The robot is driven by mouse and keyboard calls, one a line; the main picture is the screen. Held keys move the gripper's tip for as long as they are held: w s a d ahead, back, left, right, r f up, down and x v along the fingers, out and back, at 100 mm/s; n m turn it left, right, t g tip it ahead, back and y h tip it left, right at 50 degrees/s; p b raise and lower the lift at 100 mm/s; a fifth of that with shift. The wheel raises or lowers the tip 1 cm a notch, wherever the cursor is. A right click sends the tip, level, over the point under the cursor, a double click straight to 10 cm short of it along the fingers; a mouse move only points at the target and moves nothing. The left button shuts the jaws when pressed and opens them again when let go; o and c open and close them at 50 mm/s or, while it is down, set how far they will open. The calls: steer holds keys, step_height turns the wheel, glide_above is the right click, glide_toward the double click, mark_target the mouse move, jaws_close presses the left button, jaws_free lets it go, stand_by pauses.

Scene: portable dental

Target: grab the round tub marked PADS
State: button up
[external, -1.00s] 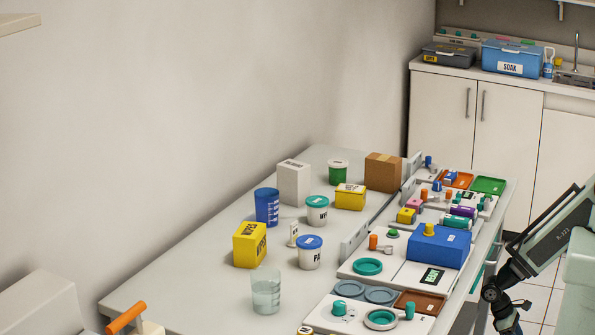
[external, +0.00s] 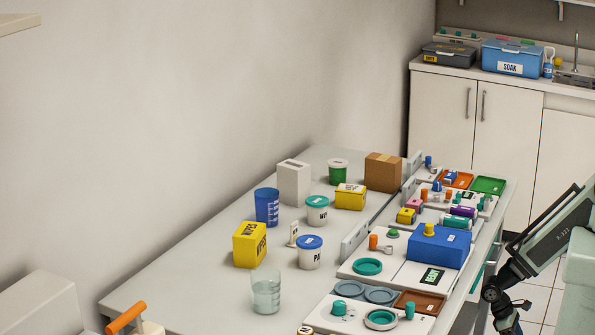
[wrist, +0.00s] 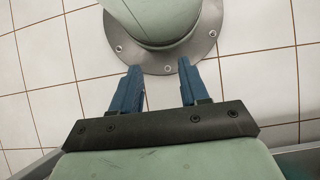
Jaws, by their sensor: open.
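The round white tub with a blue lid (external: 310,252) stands upright on the grey table; its dark label shows only the letters "PA" from this side. Another round white tub with a teal lid (external: 317,210) stands behind it, its label beginning with "W". My gripper shows in the wrist view with two blue fingers (wrist: 159,88) apart and nothing between them. It points at the tiled floor and a round metal base plate, away from the tubs. In the external view my arm is at the right edge, well apart from the blue-lidded tub.
Near the blue-lidded tub stand a clear beaker (external: 265,291), a yellow box (external: 250,245), a blue cup (external: 267,207) and a small white stand (external: 293,234). White trays with a blue box (external: 438,246) fill the table's right side.

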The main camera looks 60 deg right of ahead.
steer(key=o, duration=1)
